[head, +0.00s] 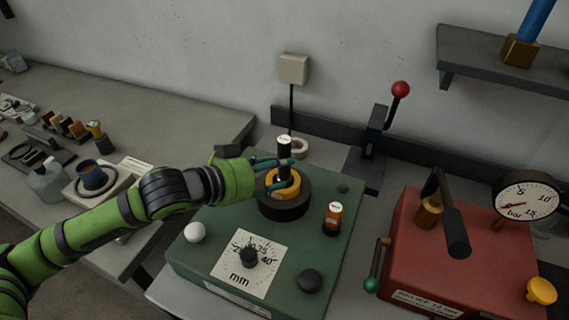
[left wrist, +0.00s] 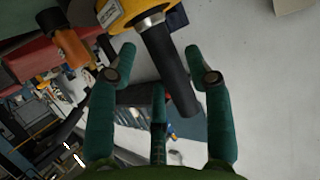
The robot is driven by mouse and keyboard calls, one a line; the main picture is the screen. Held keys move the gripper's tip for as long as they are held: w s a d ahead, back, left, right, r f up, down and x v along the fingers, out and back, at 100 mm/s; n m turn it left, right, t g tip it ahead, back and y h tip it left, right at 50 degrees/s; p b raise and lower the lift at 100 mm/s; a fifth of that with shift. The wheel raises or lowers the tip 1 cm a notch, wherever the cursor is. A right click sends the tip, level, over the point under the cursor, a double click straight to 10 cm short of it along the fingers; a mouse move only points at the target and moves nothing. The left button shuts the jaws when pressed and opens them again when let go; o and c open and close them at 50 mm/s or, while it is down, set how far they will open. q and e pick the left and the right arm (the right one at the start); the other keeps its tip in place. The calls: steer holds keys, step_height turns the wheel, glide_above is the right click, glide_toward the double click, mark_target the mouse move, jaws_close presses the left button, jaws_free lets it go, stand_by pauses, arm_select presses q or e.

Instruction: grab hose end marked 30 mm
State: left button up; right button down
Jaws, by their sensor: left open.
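A black cylinder with a white top (head: 284,150), likely the hose end, stands upright in a yellow ring (head: 291,181) on a round black base (head: 283,207). The 30 mm mark is not legible. My left gripper (head: 291,172), with teal fingers, is open at the ring and cylinder. In the left wrist view the black cylinder (left wrist: 172,70) comes out of a silver collar and the yellow ring (left wrist: 143,8). It lies between the spread fingers of my left gripper (left wrist: 160,58); I see no grip on it. My right gripper is out of view.
The base is on a green box (head: 205,260) with a mm dial (head: 248,256). A small orange and black piece (head: 333,218) stands close by on the right. A red box (head: 440,275) with a gauge (head: 527,195) is further right. A red-knobbed lever (head: 385,125) stands behind.

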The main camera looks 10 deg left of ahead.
mark_target(287, 177)
arm_select(q)
steer(key=x, duration=0.3)
steer(key=shift+w+d+p, duration=0.25)
steer(key=shift+p, duration=0.15)
steer(key=shift+s+a, duration=0.1)
steer(key=shift+s, duration=0.05)
jaws_close()
steer(key=shift+r, duration=0.1)
